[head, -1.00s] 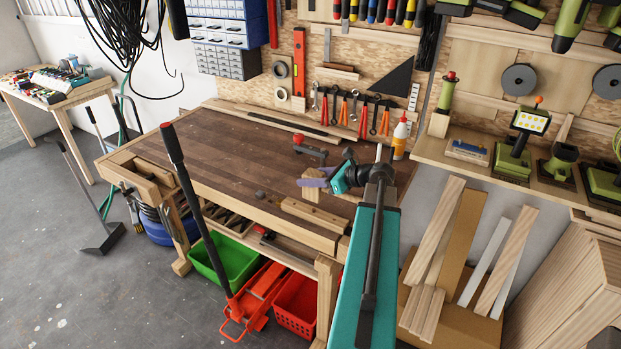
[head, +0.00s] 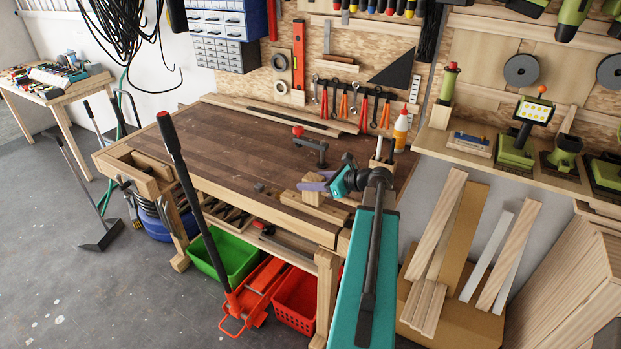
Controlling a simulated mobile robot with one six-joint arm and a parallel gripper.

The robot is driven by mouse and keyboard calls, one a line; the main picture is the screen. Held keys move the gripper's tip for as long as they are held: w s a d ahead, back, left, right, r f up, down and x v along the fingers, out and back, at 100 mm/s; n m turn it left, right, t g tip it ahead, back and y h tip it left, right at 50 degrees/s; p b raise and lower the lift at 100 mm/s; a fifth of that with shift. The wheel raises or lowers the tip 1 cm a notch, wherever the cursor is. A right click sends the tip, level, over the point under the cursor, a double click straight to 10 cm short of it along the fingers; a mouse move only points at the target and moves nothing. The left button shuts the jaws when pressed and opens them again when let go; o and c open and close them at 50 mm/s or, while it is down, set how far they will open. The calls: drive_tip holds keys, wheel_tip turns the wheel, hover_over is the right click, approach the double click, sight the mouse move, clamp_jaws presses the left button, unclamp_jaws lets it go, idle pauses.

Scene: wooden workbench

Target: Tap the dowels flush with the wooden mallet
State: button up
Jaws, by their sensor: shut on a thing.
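My gripper (head: 338,184), teal and dark, is at the right part of the workbench (head: 215,140). It is shut on the wooden mallet, whose pale head (head: 313,196) is over the long light wooden block (head: 318,209) near the bench's front edge. A purple piece (head: 312,186) shows at the mallet head; I cannot tell if it belongs to mallet or gripper. The mallet head overlaps the block in the picture, and contact cannot be judged. The dowels cannot be made out; the mallet and gripper cover part of the block.
A dark clamp with a red knob (head: 311,148) stands behind the block. A glue bottle (head: 401,132) and a pale upright holder (head: 380,165) are at the bench's right end. The bench's left and middle are mostly clear.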

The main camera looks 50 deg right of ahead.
drive_tip(key=shift+s+a+f, duration=0.1)
drive_tip(key=shift+f, duration=0.9)
wheel_tip(320, 180, up, 4)
drive_tip(key=p, duration=0.3)
drive_tip(key=shift+r, duration=0.1)
